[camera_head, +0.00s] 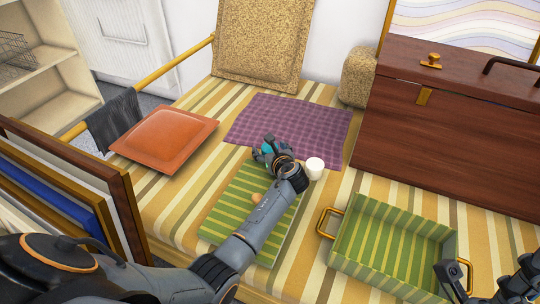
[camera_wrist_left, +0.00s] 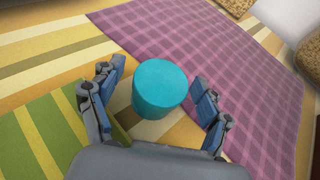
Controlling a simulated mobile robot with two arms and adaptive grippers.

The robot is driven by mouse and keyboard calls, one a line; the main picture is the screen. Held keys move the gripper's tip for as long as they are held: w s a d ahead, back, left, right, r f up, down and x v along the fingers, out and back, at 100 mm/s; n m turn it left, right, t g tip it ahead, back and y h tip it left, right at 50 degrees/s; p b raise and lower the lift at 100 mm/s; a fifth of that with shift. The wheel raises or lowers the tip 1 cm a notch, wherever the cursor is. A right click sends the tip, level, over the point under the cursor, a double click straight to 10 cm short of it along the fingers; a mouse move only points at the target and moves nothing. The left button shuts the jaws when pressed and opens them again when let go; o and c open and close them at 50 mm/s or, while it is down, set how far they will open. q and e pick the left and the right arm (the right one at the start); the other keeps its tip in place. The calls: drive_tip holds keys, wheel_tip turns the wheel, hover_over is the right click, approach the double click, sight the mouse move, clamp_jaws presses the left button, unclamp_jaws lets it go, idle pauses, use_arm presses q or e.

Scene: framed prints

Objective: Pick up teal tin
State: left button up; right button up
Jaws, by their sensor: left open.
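The teal tin (camera_wrist_left: 160,88) stands between the two spread fingers of my left gripper (camera_wrist_left: 155,105) in the left wrist view. A gap shows on each side of it, so the fingers do not grip it. In the head view my left gripper (camera_head: 268,152) reaches down at the front edge of the purple cloth, and a bit of the teal tin (camera_head: 266,147) shows between its fingers. My right gripper (camera_head: 488,284) is at the bottom right corner, partly cut off, with its fingers apart and nothing seen between them.
A white cup (camera_head: 315,168) stands close to the right of my left gripper. The purple checked cloth (camera_head: 310,118) lies beyond. A green striped tray (camera_head: 345,262), a wooden chest (camera_head: 450,135) and an orange cushion (camera_head: 165,137) are around.

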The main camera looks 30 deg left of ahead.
use_arm(q)
drive_tip(key=c, duration=1.4)
drive_tip(key=shift+o, duration=0.2)
drive_tip(key=shift+r, duration=0.1)
drive_tip(key=shift+r, duration=0.1)
